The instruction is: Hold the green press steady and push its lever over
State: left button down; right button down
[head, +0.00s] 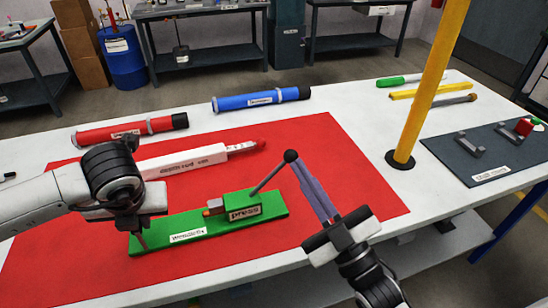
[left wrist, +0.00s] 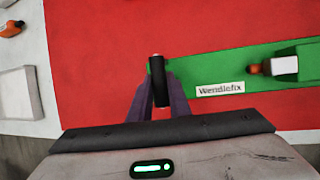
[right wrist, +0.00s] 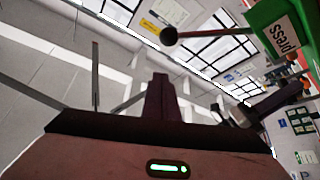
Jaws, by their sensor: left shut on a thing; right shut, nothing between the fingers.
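The green press (head: 272,209) lies on the red mat, its long base (head: 215,229) running left to right. Its lever (head: 268,178) leans up to the right and ends in a black ball knob (head: 291,156). My left gripper (left wrist: 158,85) is shut on a dark upright handle (left wrist: 157,70) at the base's left end; in the head view the arm mostly hides it. My right gripper (head: 299,168) is shut and empty, its fingertips close by the knob's right side. In the right wrist view the knob (right wrist: 169,36) appears beyond the fingertips; I cannot tell whether they touch.
A white boxed tool (head: 185,161), a red tube (head: 125,131) and a blue tube (head: 260,99) lie behind the press. A yellow post (head: 430,80) stands at the right, beside a dark board (head: 480,165) with small fittings. The red mat (head: 365,180) is clear right of the press.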

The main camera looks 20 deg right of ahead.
jog(key=v, duration=0.5)
jog(key=shift+s+a, duration=0.1)
jog(key=shift+a, duration=0.05)
pick_arm(q)
jog(key=shift+d, duration=0.1)
jog(key=c, duration=1.6)
grip_release()
jog(key=shift+o, duration=0.2)
